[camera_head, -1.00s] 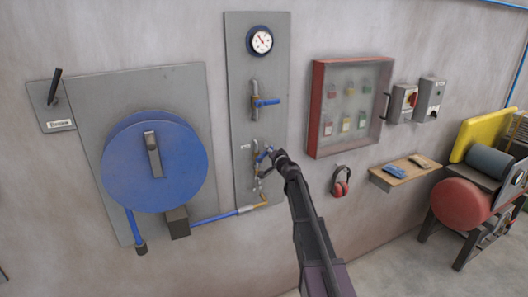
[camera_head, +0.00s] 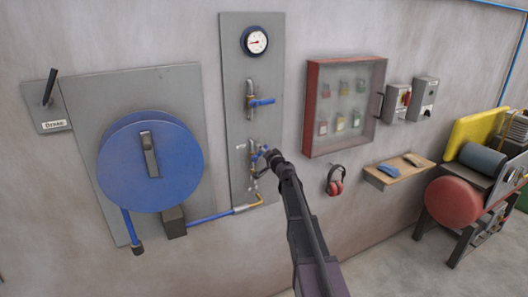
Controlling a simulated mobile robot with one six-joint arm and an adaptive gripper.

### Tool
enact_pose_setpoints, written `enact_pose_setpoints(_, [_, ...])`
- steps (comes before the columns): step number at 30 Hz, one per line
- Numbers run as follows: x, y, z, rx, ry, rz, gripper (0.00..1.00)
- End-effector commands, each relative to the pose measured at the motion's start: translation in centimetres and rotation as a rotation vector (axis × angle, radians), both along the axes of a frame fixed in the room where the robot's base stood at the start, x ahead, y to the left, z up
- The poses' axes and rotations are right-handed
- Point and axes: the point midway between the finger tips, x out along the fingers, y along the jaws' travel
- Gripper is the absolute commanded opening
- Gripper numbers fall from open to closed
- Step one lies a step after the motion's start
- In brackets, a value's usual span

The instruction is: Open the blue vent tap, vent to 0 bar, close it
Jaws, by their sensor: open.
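A grey panel (camera_head: 236,60) on the wall carries a round pressure gauge (camera_head: 255,42) at its top. The gauge needle points to the left; its figures are too small to read. Below it is an upper tap with a blue lever (camera_head: 262,102) lying level to the right. A lower tap with blue parts (camera_head: 255,155) sits near the panel's bottom, beside a small label. My gripper (camera_head: 267,157) is open at the lower tap's right side and partly hides it. Whether the fingers touch the lever, and how far it is turned, I cannot tell.
A blue hose reel (camera_head: 178,165) is at the left, its blue hose (camera_head: 210,217) running to pipework below the taps.

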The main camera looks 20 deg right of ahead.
Motion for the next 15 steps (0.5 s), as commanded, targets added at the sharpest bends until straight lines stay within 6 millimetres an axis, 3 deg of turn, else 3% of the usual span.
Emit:
enact_pose_setpoints(8, [-0.1, -0.3, 0.0, 0.0, 0.001, -0.004, 0.66])
enact_pose_setpoints(15, [-1.5, -0.5, 0.0, 0.0, -0.001, -0.006, 0.66])
